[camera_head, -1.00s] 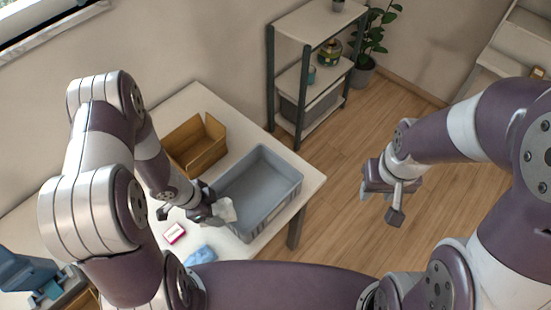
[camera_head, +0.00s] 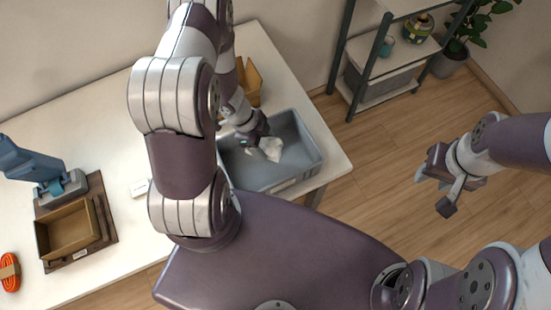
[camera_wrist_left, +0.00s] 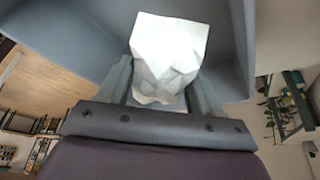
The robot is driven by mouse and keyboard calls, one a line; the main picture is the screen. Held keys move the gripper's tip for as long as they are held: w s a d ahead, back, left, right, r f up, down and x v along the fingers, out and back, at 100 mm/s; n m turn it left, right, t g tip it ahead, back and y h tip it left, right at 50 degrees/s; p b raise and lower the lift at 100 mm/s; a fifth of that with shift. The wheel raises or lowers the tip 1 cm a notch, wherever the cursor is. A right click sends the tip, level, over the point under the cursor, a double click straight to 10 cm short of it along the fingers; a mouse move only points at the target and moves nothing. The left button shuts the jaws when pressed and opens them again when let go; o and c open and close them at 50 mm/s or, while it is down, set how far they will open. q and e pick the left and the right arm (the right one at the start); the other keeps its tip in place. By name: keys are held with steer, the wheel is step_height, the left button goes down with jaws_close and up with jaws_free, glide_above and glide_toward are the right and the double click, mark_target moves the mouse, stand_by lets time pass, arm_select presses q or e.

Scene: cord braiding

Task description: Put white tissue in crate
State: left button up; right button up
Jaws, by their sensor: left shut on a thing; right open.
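The white tissue (camera_head: 268,149) is a crumpled white piece held by my left gripper (camera_head: 254,143), which is shut on it. In the left wrist view the tissue (camera_wrist_left: 168,58) stands between the two fingers of my left gripper (camera_wrist_left: 160,92). The grey crate (camera_head: 312,158) sits on the white table, and the tissue appears over its open inside. The crate's grey wall (camera_wrist_left: 50,25) also fills the upper part of the left wrist view. I cannot tell whether the tissue touches the crate. My right gripper (camera_head: 449,190) is open and empty, out over the floor at the right.
A brown cardboard box (camera_head: 250,82) stands behind the crate, partly hidden by my left arm. On the white table (camera_head: 95,120) at left are a wooden tray (camera_head: 68,230), a blue device (camera_head: 35,165) and an orange cord bundle (camera_head: 9,272). A shelf (camera_head: 400,55) stands behind.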

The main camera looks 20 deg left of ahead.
arm_select(q)
steer(key=shift+s+a+f, duration=0.15)
steer(key=shift+s+a, duration=0.2)
steer(key=o, duration=0.8)
steer(key=shift+o, duration=1.4)
steer(key=shift+d, duration=0.1)
steer(key=shift+w+d, duration=0.1)
steer(key=shift+w, duration=0.1)
steer(key=p+v, duration=0.2)
steer(key=v, duration=1)
steer(key=shift+r+p, duration=0.3)
steer(key=shift+p, duration=0.1)
arm_select(e)
steer(key=shift+s+a+r, duration=0.15)
steer(key=shift+s+r, duration=0.05)
steer(key=shift+r, duration=0.4)
steer(key=shift+s+a+r, duration=0.15)
steer(key=shift+r, duration=0.45)
arm_select(q)
steer(key=shift+s, duration=0.1)
